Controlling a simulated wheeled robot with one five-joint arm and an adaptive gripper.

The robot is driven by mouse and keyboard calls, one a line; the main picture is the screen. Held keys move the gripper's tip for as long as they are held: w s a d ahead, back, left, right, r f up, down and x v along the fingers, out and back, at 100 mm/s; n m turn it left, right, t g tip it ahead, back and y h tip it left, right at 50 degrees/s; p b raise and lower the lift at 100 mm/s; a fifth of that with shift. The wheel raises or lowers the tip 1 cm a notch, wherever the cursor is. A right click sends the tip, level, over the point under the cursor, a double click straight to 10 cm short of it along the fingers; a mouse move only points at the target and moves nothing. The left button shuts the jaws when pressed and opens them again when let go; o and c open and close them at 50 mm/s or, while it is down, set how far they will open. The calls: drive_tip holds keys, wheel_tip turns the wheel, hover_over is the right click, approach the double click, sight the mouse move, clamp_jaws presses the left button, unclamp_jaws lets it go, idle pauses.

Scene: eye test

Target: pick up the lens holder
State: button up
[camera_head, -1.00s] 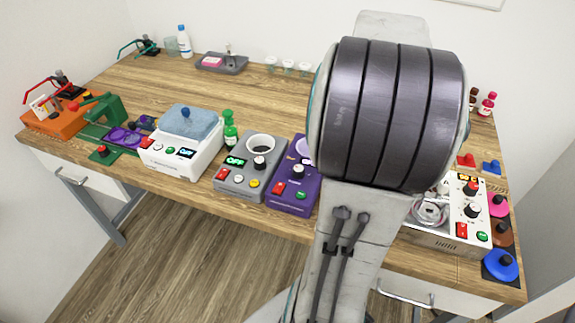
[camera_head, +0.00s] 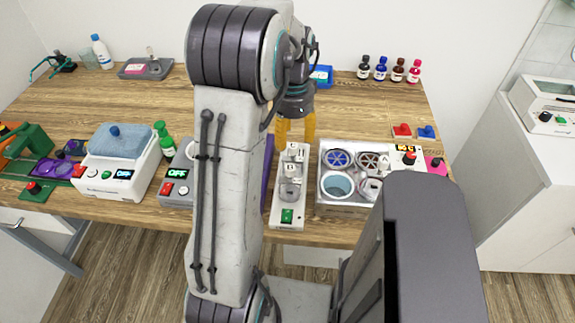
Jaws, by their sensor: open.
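A purple piece with round clear lenses (camera_head: 55,168) lies at the far left, by a green stand (camera_head: 30,145). It looks like the lens holder, but I cannot be sure. My gripper (camera_head: 296,135) is open, with two yellow fingers pointing down, apart from each other. It is around the middle of the table, behind or above the far end of a narrow white device (camera_head: 288,212) with a green switch. The gripper is well to the right of the purple piece. My arm hides part of the table's middle.
A white box with a blue pad (camera_head: 118,172) and a green bottle (camera_head: 164,142) stand left of my arm. A white unit with round wells (camera_head: 335,205) stands on the right. Several small bottles (camera_head: 381,69) stand at the back.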

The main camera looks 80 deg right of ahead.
sight(293, 146)
drive_tip(key=shift+s+f+p, duration=0.1)
drive_tip(key=shift+f+p, duration=0.3)
drive_tip(key=shift+f, duration=2.3)
drive_tip(key=shift+c, duration=0.4)
clamp_jaws()
